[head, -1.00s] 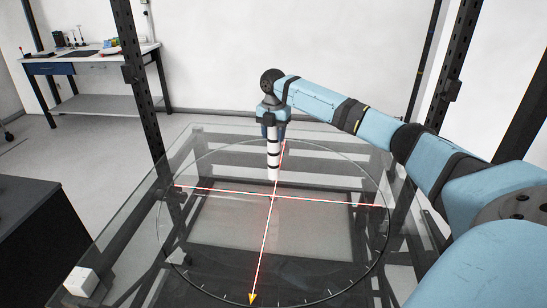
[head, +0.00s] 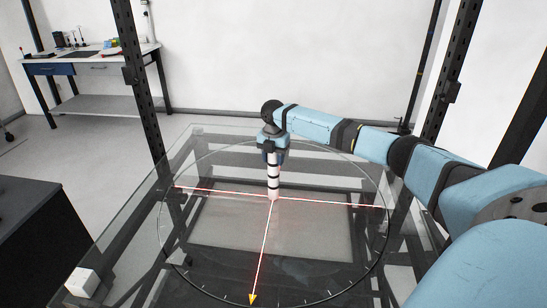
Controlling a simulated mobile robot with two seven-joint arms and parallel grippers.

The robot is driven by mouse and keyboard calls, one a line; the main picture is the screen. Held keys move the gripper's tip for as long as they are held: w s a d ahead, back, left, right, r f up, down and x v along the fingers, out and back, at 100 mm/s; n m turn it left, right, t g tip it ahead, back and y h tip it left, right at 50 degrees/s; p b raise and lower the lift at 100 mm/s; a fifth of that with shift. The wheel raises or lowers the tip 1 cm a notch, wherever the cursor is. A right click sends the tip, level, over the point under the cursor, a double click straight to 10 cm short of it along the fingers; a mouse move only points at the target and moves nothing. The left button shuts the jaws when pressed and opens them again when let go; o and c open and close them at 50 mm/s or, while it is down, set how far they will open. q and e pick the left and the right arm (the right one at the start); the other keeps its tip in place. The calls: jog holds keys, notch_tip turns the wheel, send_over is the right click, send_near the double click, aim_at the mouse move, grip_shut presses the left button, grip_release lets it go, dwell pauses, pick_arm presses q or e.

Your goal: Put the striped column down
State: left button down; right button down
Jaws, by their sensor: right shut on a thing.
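My left gripper is not in view.
A white block (head: 81,281) sits at the front left corner of the glass table. A yellow arrow tip (head: 252,299) marks the turntable's front. Dark upright posts (head: 142,95) stand at the sides. The glass around the column is clear.

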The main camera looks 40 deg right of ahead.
jog(key=shift+f, duration=0.15)
jog(key=c, duration=0.6)
grip_release()
notch_tip(320, 180, up, 12)
jog(key=shift+r+b, duration=0.25)
jog(key=shift+b, duration=0.3)
jog(key=shift+f, duration=0.1)
